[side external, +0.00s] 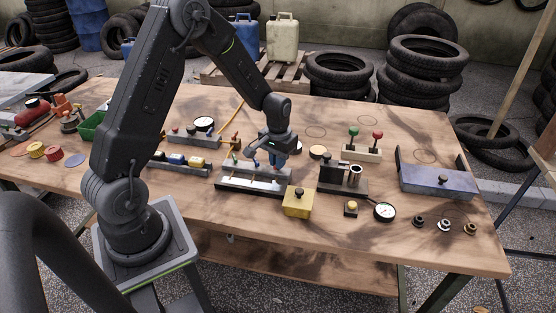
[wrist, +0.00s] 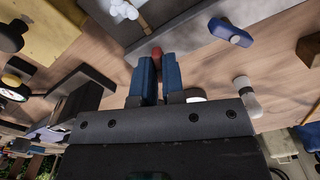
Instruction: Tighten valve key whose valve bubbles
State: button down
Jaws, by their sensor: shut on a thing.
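My gripper (side external: 271,161) is over the back edge of a dark trough-like fixture (side external: 228,183) near the middle of the bench. In the wrist view its two blue fingers (wrist: 157,68) are shut on a small red key (wrist: 156,51), of which only the rounded end shows between the tips. A cluster of white bubble-like blobs (wrist: 122,9) shows by the dark fixture at the top. In the side view the fingers hide the held key.
A yellow block (side external: 298,203) stands just right of the fixture, and a dark stand (side external: 342,180) is beyond it. A row of blocks on a grey rail (side external: 180,167) lies to the left. A pressure gauge (side external: 384,211) and a blue box (side external: 438,181) are further right.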

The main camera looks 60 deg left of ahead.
jog(key=m, duration=0.4)
jog(key=shift+m, duration=2.5)
jog(key=c, duration=1.2)
grip_release()
notch_tip(320, 180, up, 14)
jog(key=shift+f, duration=0.1)
